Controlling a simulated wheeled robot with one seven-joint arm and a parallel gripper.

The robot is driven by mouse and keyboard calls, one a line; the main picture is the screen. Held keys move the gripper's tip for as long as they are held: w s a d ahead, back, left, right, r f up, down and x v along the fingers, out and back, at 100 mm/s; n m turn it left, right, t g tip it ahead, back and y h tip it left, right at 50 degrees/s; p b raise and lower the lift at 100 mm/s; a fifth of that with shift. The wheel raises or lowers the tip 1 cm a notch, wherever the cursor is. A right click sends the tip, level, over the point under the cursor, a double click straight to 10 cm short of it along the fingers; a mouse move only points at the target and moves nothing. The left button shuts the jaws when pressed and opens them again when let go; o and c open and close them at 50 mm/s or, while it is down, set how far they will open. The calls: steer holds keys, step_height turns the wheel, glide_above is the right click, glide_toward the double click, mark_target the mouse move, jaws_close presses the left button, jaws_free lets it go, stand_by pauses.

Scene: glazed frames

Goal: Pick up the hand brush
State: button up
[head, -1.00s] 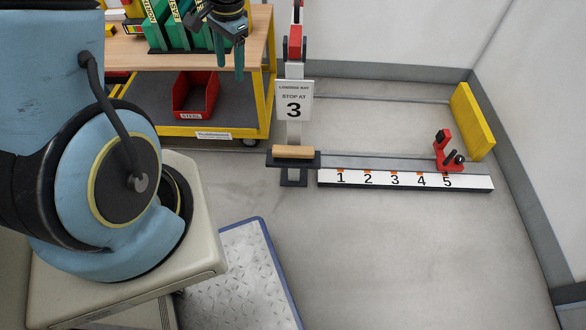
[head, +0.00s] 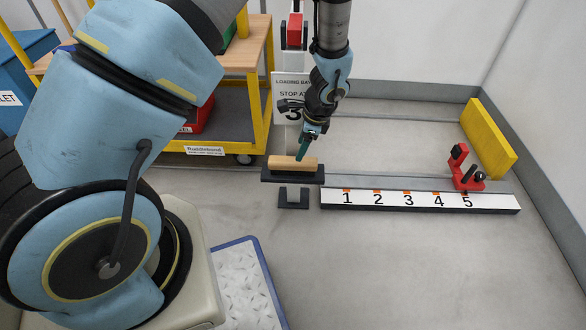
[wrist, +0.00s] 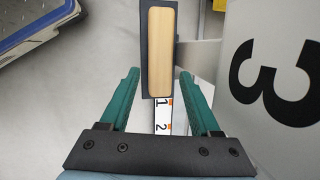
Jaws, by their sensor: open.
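The hand brush (head: 293,163) shows as a pale wooden block with rounded corners. It lies flat on a small dark platform (head: 267,178) at the end of the numbered rail. No bristles can be made out. In the wrist view the brush (wrist: 160,50) runs lengthwise, ahead of and partly between the green fingers. My gripper (head: 303,150) is open and empty, close above the brush in the head view. In the wrist view my gripper (wrist: 159,75) has one finger on either side of the brush's near end. Whether the fingers touch it cannot be told.
A sign with a 3 (wrist: 268,70) stands close on the right in the wrist view. The numbered rail (head: 420,202) runs right to a red stop (head: 465,170) and a yellow block (head: 488,138). A yellow-framed cart (head: 259,90) stands behind left.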

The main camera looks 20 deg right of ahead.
mark_target(294, 160)
steer(key=b+x, duration=0.1)
steer(key=x, duration=0.2)
steer(key=b+x, duration=0.1)
steer(key=x, duration=0.3)
steer(key=shift+w+a+f, duration=0.15)
steer(key=shift+a+f, duration=0.05)
steer(key=shift+a, duration=0.05)
steer(key=shift+r, duration=0.1)
jaws_close()
